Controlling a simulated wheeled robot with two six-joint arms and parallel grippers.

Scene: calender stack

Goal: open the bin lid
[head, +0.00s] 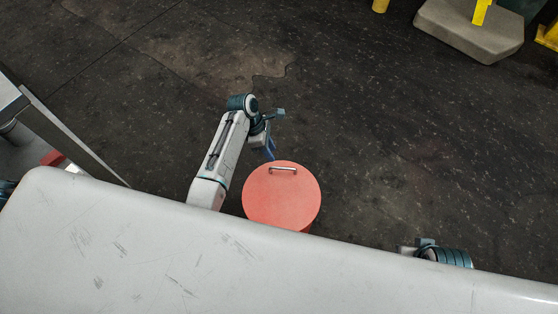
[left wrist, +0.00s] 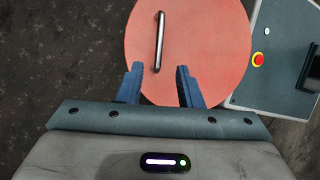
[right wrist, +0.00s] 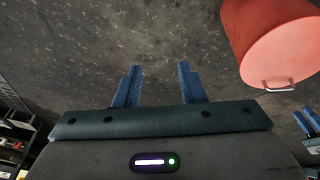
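The bin has a round red-orange lid (head: 282,198) with a metal bar handle (head: 283,169) near its far edge. The lid lies flat on the bin and looks shut. In the left wrist view the lid (left wrist: 205,50) fills the upper middle, with the handle (left wrist: 159,42) beyond my fingers. My left gripper (head: 269,153) is at the lid's far left edge; its blue fingers (left wrist: 158,82) are apart with nothing between them. My right gripper (right wrist: 157,82) is open and empty; its fingertips are hidden in the head view. The right wrist view shows the bin (right wrist: 262,35) at upper right.
My pale body covers the front of the head view. A grey base with a yellow post (head: 470,28) stands at the far right. A grey metal structure (head: 50,130) is at the left. Dark floor around the bin is mostly clear.

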